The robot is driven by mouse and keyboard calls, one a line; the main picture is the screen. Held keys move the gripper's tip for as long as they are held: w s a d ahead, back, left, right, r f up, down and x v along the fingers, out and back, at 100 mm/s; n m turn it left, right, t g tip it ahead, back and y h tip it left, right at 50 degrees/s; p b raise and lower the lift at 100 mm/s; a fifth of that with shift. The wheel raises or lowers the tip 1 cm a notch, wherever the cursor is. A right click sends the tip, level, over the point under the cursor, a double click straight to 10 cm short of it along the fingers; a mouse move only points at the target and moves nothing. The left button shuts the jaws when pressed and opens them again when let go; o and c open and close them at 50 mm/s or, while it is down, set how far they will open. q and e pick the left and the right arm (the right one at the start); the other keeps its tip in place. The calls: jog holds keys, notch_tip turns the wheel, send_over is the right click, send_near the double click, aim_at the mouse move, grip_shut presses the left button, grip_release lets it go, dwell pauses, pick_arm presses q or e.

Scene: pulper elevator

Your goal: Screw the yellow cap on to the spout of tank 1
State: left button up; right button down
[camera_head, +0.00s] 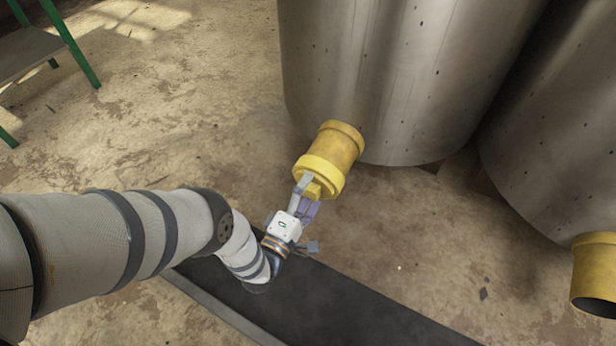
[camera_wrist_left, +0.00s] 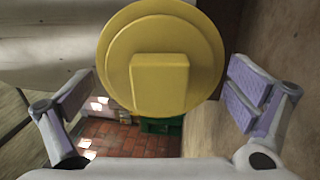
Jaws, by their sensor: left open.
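The yellow cap (camera_head: 318,176) sits on the end of the yellow spout (camera_head: 341,142) of the middle steel tank (camera_head: 390,70). I cannot read a tank number. The wrist view shows the cap's round face (camera_wrist_left: 115,62) and its square knob (camera_wrist_left: 160,82) head-on. My left gripper (camera_head: 308,194) is just in front of the cap. Its jaws are open, with a finger on each side of the knob and a clear gap to it on both sides in the wrist view. How tightly the cap is screwed cannot be seen. My right gripper is not in view.
A second tank (camera_head: 570,130) stands at the right, with an open, uncapped yellow spout (camera_head: 596,262). A black mat or strip (camera_head: 335,300) lies on the worn floor. A green-legged table (camera_head: 30,50) is at the far left. The floor left of the middle tank is clear.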

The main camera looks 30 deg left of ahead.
pick_arm(q)
jog(key=c, duration=1.2)
jog(key=m, duration=0.4)
jog(key=shift+d, duration=0.1)
jog(key=shift+c, duration=0.2)
jog(key=m, duration=0.5)
jog(key=shift+m+p, duration=0.3)
jog(key=shift+p, duration=0.05)
jog(key=m, duration=0.8)
jog(key=o, duration=1.2)
